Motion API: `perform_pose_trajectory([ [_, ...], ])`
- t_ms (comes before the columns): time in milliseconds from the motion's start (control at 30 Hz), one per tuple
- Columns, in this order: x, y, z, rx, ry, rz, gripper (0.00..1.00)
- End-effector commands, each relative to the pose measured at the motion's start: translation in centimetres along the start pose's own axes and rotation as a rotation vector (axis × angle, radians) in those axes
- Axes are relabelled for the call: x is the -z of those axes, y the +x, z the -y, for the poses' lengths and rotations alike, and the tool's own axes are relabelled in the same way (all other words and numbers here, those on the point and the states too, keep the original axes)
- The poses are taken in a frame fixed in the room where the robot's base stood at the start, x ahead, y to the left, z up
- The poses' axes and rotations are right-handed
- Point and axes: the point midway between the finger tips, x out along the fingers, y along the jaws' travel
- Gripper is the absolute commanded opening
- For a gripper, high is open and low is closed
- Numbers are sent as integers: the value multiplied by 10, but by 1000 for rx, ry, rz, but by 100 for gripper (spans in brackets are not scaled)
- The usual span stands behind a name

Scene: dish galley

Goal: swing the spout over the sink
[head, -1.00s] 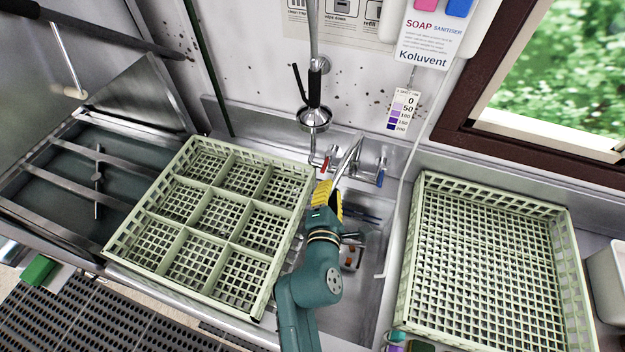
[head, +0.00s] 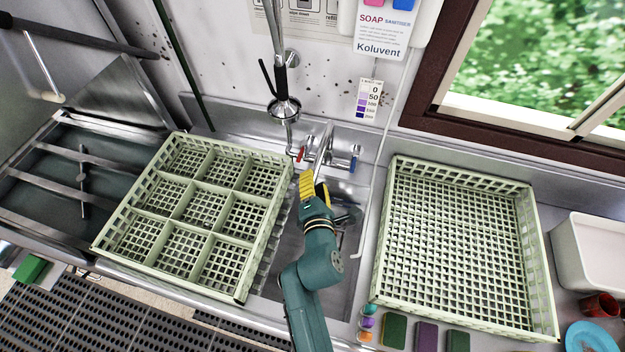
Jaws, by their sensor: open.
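The chrome spout (head: 321,148) rises between the red-marked tap (head: 301,154) and the blue-marked tap (head: 355,153) at the back of the sink. It curves down and forward toward my gripper. The metal sink (head: 342,262) lies between the two green racks, partly hidden by my arm. My gripper (head: 314,187) is open, with yellow finger pads, just below the visible end of the spout at the sink's back edge. The spout's tip is hard to make out behind the fingers, and I cannot tell whether they touch it.
A divided green rack (head: 222,218) stands close on the left, and an open green rack (head: 455,240) on the right. A black-handled spray hose (head: 281,85) hangs above the taps. A thin pale hose (head: 372,195) runs down beside the sink's right side.

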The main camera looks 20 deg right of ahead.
Motion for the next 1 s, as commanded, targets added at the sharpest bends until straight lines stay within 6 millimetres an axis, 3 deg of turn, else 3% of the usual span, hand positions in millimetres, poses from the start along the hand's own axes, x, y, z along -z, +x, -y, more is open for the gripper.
perform_pose_trajectory([
  [433, 0, -9, -4, -9, -1, 1, 50],
  [800, 0, -88, -2, -7, -1, -1, 50],
  [1000, 0, -116, -3, -7, 0, 1, 50],
])
